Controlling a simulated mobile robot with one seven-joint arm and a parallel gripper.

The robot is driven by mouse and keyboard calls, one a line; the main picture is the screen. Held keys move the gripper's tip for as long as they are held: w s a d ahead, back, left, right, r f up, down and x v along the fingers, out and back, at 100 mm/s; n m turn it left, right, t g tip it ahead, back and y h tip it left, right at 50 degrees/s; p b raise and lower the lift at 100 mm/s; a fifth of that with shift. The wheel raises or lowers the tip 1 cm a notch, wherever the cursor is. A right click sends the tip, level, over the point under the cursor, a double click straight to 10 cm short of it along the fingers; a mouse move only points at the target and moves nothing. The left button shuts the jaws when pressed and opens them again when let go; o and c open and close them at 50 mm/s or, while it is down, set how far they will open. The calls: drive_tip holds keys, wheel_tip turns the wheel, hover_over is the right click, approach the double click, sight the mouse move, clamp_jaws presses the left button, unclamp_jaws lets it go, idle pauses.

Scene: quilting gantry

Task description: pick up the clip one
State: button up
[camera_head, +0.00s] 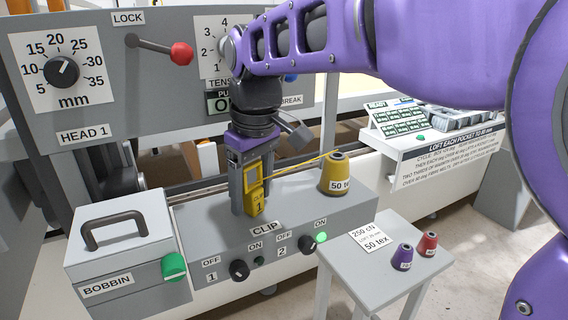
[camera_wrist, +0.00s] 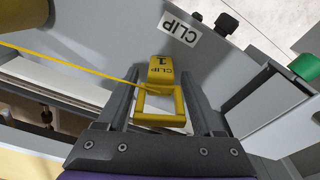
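Clip 1 (camera_head: 254,191) is a yellow clip marked "1", upright on the grey CLIP box (camera_head: 350,205). In the wrist view its yellow frame and label (camera_wrist: 160,69) show between my fingers. My gripper (camera_head: 252,205) points down over the clip, with one finger on each side. It also shows in the wrist view (camera_wrist: 160,110). The fingers lie very close to the clip's sides; whether they press on it I cannot tell. A yellow thread (camera_head: 300,166) runs from the clip to a yellow cone (camera_head: 336,172) marked 50 tex.
A BOBBIN box (camera_head: 120,240) with a handle and green knob stands at left. The CLIP box front has two black knobs and a lit green lamp. A small table (camera_head: 375,275) at right holds a purple cone (camera_head: 402,257) and a red cone (camera_head: 427,244). The head panel rises behind.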

clamp_jaws()
drive_tip(key=shift+r, duration=0.15)
wheel_tip(320, 180, up, 18)
drive_tip(key=p, duration=0.4)
drive_tip(key=shift+p, duration=0.4)
